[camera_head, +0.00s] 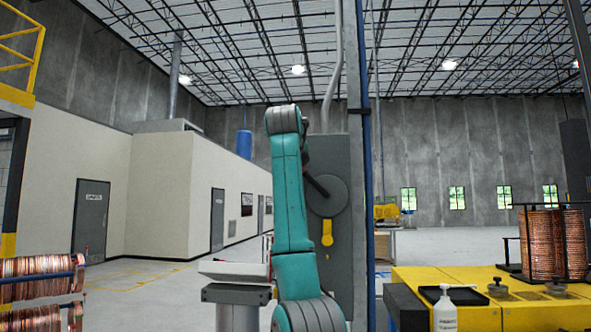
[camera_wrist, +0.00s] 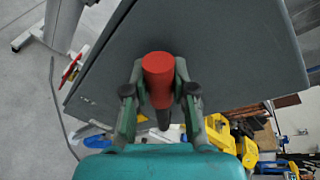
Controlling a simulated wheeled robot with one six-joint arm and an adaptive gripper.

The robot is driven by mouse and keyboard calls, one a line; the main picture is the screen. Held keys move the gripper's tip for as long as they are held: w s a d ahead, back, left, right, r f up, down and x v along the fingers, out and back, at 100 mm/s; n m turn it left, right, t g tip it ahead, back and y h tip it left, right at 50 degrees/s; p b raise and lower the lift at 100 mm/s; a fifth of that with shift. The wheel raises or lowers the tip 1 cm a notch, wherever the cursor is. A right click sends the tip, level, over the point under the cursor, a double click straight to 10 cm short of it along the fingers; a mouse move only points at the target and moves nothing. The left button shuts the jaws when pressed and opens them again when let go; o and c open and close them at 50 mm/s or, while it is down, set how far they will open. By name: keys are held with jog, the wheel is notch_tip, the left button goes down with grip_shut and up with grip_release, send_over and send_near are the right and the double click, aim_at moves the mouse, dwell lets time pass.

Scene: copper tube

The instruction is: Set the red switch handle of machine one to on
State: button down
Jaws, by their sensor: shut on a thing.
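The red switch handle (camera_wrist: 158,78) sits between the two fingers of my gripper (camera_wrist: 160,92) in the wrist view. The fingers are closed on its sides, and a dark shaft shows below it. In the head view the grey switch cabinet (camera_head: 337,275) stands behind my teal arm. A dark lever (camera_head: 316,186) runs from the round grey disc (camera_head: 328,203) on the cabinet up and left, behind my arm. The red grip and my gripper are hidden there. A yellow piece (camera_head: 327,233) hangs below the disc.
A yellow bench (camera_head: 455,307) at the right holds a white pump bottle (camera_head: 444,311), a dark tray (camera_head: 452,294) and copper coils (camera_head: 557,243). A rack of copper tube (camera_head: 40,266) stands at the left. A pale slanted panel (camera_head: 235,271) is just left of my arm.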

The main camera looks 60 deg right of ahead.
jog(key=shift+s, duration=0.1)
jog(key=c, duration=0.9)
grip_release()
jog(key=v, duration=1.2)
